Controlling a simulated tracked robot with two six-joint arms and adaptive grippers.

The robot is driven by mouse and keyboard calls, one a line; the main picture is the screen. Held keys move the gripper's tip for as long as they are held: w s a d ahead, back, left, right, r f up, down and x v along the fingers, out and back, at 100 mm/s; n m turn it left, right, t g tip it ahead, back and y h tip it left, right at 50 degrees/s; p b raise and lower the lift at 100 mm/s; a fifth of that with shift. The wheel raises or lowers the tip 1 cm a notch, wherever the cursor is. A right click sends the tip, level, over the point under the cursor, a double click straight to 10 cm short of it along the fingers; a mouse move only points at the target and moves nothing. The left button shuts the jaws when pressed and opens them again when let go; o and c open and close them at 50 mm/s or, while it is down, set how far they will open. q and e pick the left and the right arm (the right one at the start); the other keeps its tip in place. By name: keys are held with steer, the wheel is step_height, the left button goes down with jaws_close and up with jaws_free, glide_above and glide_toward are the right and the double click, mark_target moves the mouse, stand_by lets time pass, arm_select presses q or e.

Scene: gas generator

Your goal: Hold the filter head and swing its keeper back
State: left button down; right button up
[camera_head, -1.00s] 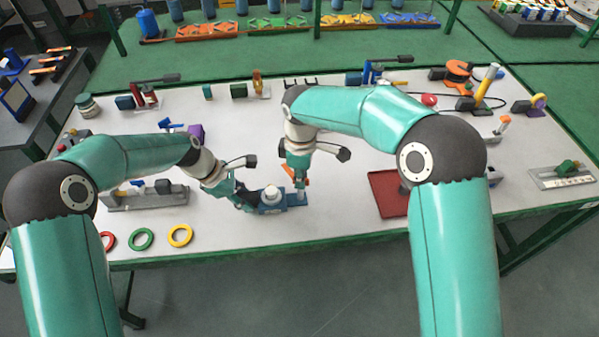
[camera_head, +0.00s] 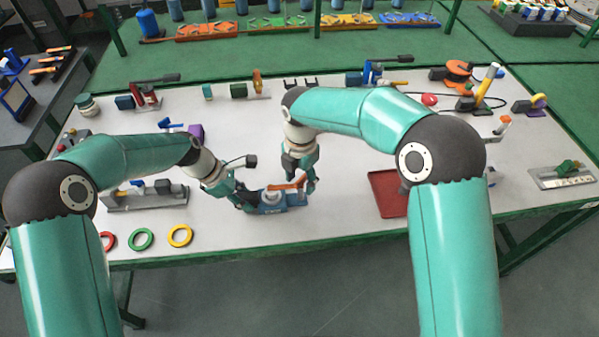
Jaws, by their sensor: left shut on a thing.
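The filter head (camera_head: 271,199) is a small pale round part on a blue base (camera_head: 296,202) near the front middle of the table. Its keeper (camera_head: 287,186) is an orange bar, lying low and roughly level across the top of the head. My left gripper (camera_head: 252,200) is shut on the filter head from its left side. My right gripper (camera_head: 309,186) points down at the right end of the orange keeper, touching it or very close. Its fingertips are too small and partly hidden to tell whether they are closed.
Red, green (camera_head: 141,239) and yellow (camera_head: 180,236) rings lie at the front left. A grey fixture (camera_head: 146,198) stands behind them. A red tray (camera_head: 387,194) lies right of the filter, partly behind my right arm. The table between filter and tray is clear.

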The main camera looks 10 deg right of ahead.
mark_target(301, 178)
steer(key=shift+r, duration=0.15)
steer(key=shift+r, duration=3.5)
arm_select(q)
steer(key=c, duration=0.8)
jaws_free()
